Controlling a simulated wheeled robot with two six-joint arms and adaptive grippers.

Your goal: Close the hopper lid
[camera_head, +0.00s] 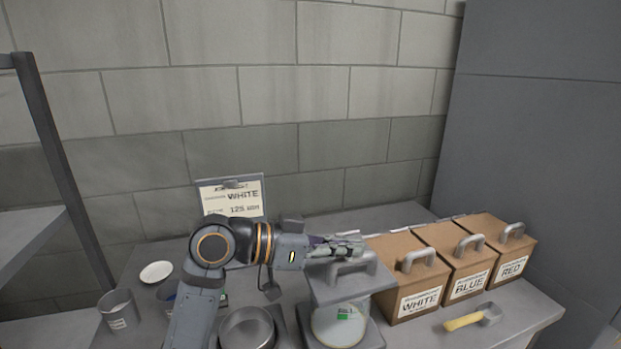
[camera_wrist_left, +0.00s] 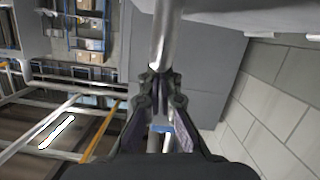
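The grey hopper has a lid (camera_head: 333,289) with a bent grey handle (camera_head: 353,267). In the head view the lid looks about level on top of the hopper body. A round pale front with a green label (camera_head: 344,313) shows below it. My left gripper (camera_head: 350,247) lies level at the handle, just behind it in the picture. In the left wrist view the grey handle bar (camera_wrist_left: 165,35) runs down to my narrowly spaced fingertips (camera_wrist_left: 160,77). I cannot tell whether they grip it. My right gripper is not in view.
Brown bins labelled WHITE (camera_head: 416,302), BLUE (camera_head: 467,285) and RED (camera_head: 513,268) stand right of the hopper. A yellow-handled scoop (camera_head: 465,321) lies before them. A grey pan (camera_head: 246,330), a cup (camera_head: 118,311), a white dish (camera_head: 156,272) and a sign (camera_head: 231,197) are to the left.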

